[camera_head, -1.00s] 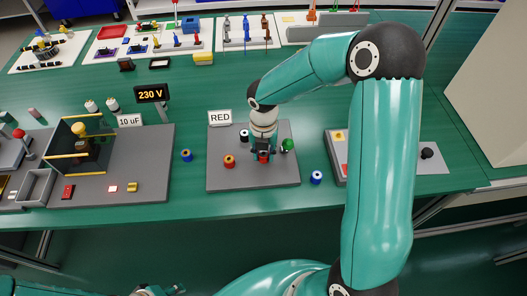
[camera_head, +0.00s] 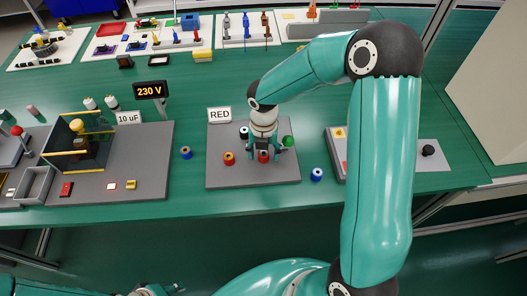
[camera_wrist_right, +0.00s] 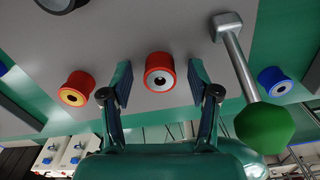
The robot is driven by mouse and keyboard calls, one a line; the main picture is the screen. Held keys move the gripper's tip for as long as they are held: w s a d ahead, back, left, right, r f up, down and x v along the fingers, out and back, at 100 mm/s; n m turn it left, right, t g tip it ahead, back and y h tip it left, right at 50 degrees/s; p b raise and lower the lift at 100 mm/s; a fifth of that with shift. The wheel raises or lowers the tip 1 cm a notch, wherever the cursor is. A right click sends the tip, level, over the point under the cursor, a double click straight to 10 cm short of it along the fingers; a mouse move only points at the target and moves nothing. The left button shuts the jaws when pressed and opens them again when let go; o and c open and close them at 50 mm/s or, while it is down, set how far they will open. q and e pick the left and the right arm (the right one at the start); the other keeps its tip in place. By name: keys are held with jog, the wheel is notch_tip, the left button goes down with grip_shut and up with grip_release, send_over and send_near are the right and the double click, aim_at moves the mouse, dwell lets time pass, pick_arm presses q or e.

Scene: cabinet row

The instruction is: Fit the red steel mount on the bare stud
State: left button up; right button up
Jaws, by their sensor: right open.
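The red steel mount (camera_head: 263,157), red with a pale metal centre, stands on the grey plate (camera_head: 225,181) behind which the RED sign stands. In the right wrist view the mount (camera_wrist_right: 159,72) sits between the spread fingers, with a gap on each side. My right gripper (camera_head: 264,151) is open, pointing down over it. No bare stud shows; I cannot tell whether one is inside the mount. A red mount with a brass-coloured centre (camera_head: 229,158) stands to its left. Part of my left gripper (camera_head: 155,290) shows at the bottom edge, its jaws unclear.
A green knob (camera_head: 288,141) on a metal rod stands close right of my right gripper. A black mount (camera_head: 244,133) is behind. Blue mounts stand on the green bench right (camera_head: 317,175) and left (camera_head: 186,153) of the plate. The RED sign (camera_head: 219,115) is at the back.

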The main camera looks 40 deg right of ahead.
notch_tip(320, 180, up, 12)
dwell(0.5)
dwell(0.4)
